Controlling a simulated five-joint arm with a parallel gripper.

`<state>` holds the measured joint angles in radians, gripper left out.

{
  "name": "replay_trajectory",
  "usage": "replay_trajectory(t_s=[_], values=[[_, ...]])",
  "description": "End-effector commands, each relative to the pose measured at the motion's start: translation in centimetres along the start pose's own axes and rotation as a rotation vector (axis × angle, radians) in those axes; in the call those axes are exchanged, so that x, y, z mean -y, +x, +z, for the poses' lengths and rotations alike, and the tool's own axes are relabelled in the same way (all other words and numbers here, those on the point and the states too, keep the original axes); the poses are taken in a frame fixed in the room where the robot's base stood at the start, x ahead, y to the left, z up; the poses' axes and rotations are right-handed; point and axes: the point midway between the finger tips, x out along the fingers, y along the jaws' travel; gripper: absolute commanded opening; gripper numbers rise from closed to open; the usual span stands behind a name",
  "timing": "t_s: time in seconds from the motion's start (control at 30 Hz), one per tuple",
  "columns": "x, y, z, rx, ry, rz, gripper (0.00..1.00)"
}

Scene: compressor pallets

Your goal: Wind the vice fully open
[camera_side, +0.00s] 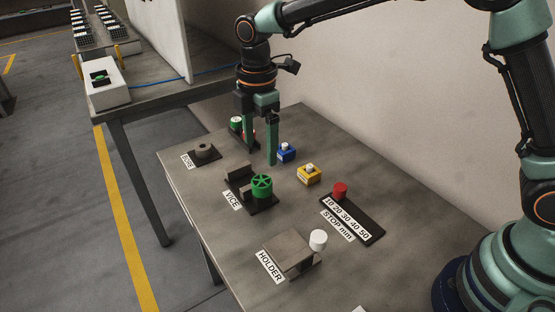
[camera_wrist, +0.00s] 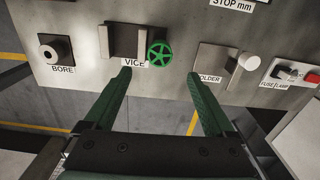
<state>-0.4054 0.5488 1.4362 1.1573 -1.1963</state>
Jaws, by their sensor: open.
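The vice (camera_side: 240,178) sits on the table between the bore fixture and the holder. Its green handwheel (camera_side: 262,186) is at its right side in the side view. In the wrist view the vice (camera_wrist: 124,42) is at the top, with the green wheel (camera_wrist: 160,54) to its right.
The bore fixture (camera_side: 204,150), a blue block (camera_side: 286,153), a yellow block (camera_side: 309,174), the stop slide with its red knob (camera_side: 340,191) and the holder (camera_side: 290,249) with a white knob surround the vice. The fuse/lamp unit (camera_wrist: 295,73) is at the right.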

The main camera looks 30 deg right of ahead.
Motion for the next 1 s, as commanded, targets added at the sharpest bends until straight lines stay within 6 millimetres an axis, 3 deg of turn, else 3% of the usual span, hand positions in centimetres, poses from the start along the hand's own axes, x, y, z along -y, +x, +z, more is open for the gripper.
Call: replay_trajectory(t_s=[0.23, 0.67, 0.83, 1.0], values=[[0.0, -2.7, 0.0, 0.0, 0.0, 0.001, 0.89], [0.1, -3.2, 0.2, -0.001, 0.01, 0.002, 0.89], [0.8, -5.1, 2.2, -0.019, 0.14, 0.043, 0.89], [2.9, -8.1, 6.2, -0.06, 0.407, 0.117, 0.89]])
